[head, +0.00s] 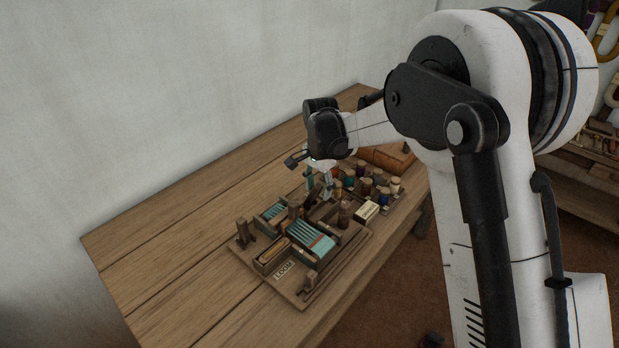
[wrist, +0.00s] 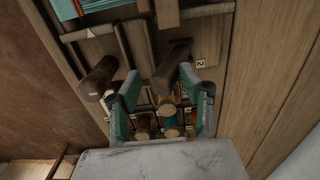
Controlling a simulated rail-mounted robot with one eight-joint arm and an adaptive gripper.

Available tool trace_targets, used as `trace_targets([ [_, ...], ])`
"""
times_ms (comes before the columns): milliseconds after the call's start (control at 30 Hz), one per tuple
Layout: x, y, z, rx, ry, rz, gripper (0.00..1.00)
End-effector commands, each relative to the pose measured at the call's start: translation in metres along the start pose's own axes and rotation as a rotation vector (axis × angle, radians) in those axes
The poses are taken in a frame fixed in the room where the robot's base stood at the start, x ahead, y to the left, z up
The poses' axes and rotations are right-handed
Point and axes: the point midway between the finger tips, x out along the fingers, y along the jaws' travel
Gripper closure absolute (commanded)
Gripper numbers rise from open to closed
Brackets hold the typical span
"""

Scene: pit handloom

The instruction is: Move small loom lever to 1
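A miniature loom (head: 300,245) with teal cloth and a "LOOM" plate sits on the wooden table. My gripper (head: 320,188) points down over its back right part; it also shows in the wrist view (wrist: 158,76). Its two teal-lined fingers are apart. A brown wooden lever handle (wrist: 174,63) stands tilted between the fingertips, with visible gaps on both sides. A white label reading "2" (wrist: 200,64) lies just right of it. I cannot make out a label "1". A thicker brown peg (wrist: 97,78) stands left of my gripper; it also shows in the head view (head: 344,214).
Several thread spools (head: 382,190) stand behind and right of the loom, close under my gripper. A small cream box (head: 367,211) lies beside them. An orange-brown case (head: 388,158) is at the table's far end. The table's left part (head: 170,240) is clear, next to the wall.

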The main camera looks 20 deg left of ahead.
Motion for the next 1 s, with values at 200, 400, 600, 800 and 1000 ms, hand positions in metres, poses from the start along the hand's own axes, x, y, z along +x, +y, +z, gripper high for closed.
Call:
trace_targets([
  [200, -0.018, 0.0, 0.0, 0.0, 0.0, -0.001, 0.6],
  [400, -0.034, 0.0, 0.0, 0.0, 0.0, -0.001, 0.6],
  [600, -0.049, 0.0, 0.0, 0.0, 0.0, -0.001, 0.6],
  [800, -0.061, 0.0, 0.0, 0.0, 0.0, -0.001, 0.6],
  [1000, -0.06, 0.0, 0.0, 0.0, 0.0, -0.001, 0.6],
])
